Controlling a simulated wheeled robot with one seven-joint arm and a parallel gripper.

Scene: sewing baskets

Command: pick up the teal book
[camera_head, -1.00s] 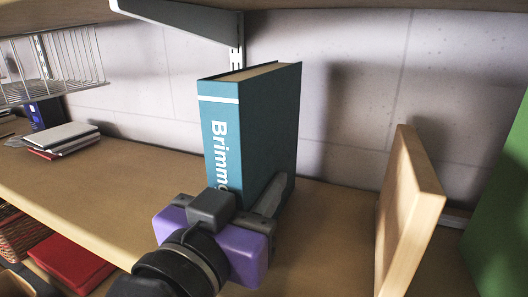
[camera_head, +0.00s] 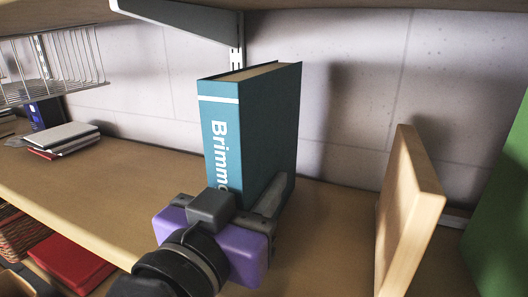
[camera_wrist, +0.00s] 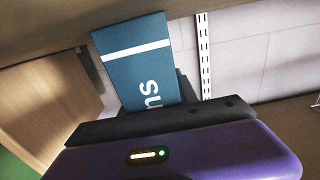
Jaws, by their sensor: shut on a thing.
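The teal book (camera_head: 268,125) stands upright on the wooden shelf, with white lettering and a white band on its spine. My purple and grey gripper (camera_head: 245,198) is at the lower part of the book, in front of the spine. One finger shows along the book's right cover; the other finger is hidden behind the book. The gripper is shut on the book. In the wrist view the book's spine (camera_wrist: 150,72) rises just beyond the gripper body (camera_wrist: 175,150), its lower part hidden.
A wooden board (camera_head: 410,205) stands to the right, with a green object (camera_head: 503,210) beyond it. A small stack of books (camera_head: 65,138) lies at the left. A wire basket (camera_head: 55,65) and metal bracket (camera_head: 185,20) hang above. The shelf (camera_head: 120,185) left of the book is clear.

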